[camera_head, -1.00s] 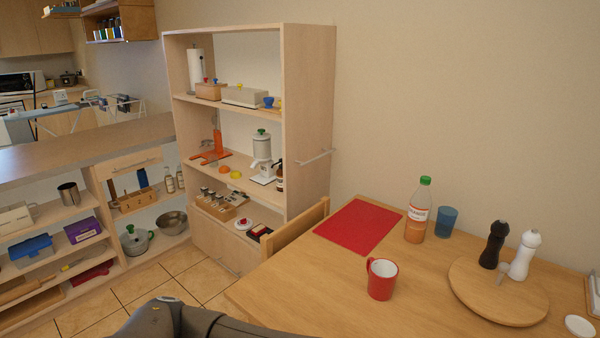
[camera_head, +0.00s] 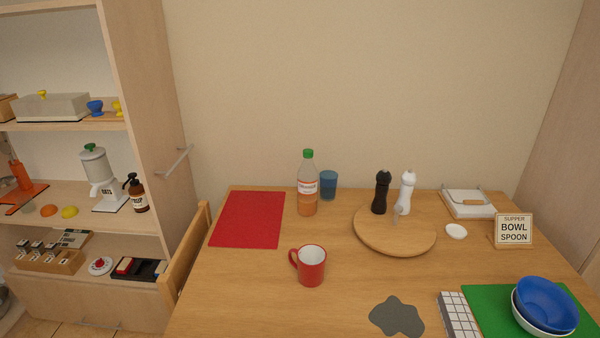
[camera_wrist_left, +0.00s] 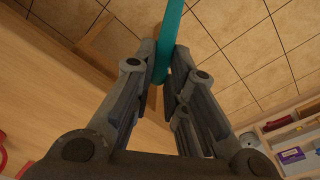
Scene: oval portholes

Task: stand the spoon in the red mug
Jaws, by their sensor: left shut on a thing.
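The red mug (camera_head: 312,266) stands upright on the wooden table in the head view, its handle to the left and its white inside showing. No spoon shows standing in it. My left gripper (camera_wrist_left: 164,72) is in the left wrist view, its fingers shut on a long teal strip (camera_wrist_left: 170,35), which looks like the spoon's handle. The strip runs out of the top of that view, so its far end is hidden. Tiled floor and the table's edge lie below it. Neither gripper shows in the head view.
A bottle (camera_head: 308,190) and blue cup (camera_head: 329,186) stand behind the mug, a red mat (camera_head: 250,218) to its left. A round board (camera_head: 380,238) with two mills is at right. A grey patch (camera_head: 397,316) and bowls (camera_head: 546,303) lie nearer. A chair (camera_head: 190,255) stands at the table's left.

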